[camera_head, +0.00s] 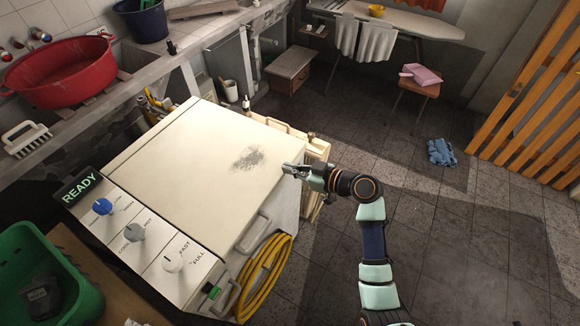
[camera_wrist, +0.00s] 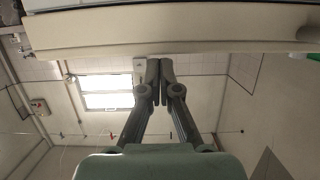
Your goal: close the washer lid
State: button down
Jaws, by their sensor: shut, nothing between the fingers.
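The cream washer lid (camera_head: 195,160), with a dark smudge on its surface, looks flat over the top of the washer in the head view. I cannot tell whether a small gap remains under it. The washer's control panel (camera_head: 137,235) has three knobs and a READY display (camera_head: 78,186). My gripper (camera_head: 287,168) is shut and empty at the lid's right edge. In the wrist view its fingertips (camera_wrist: 160,62) point at a cream edge (camera_wrist: 170,32) across the top; contact is unclear.
A coiled yellow hose (camera_head: 265,278) hangs at the washer's near right side. A green tub (camera_head: 45,275) stands at the lower left. A red basin (camera_head: 62,72) is on the concrete washtub. A wooden crate (camera_head: 318,150) stands behind my gripper. The tiled floor at right is mostly clear.

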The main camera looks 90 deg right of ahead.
notch_tip(320, 180, up, 4)
jog(key=p, duration=0.3)
jog(key=s+a+f, duration=0.3)
jog(key=s+a, duration=0.1)
jog(key=s, duration=0.4)
jog(key=shift+s+f+p, duration=0.25)
jog(key=shift+s+p, duration=0.05)
jog(key=shift+a, duration=0.1)
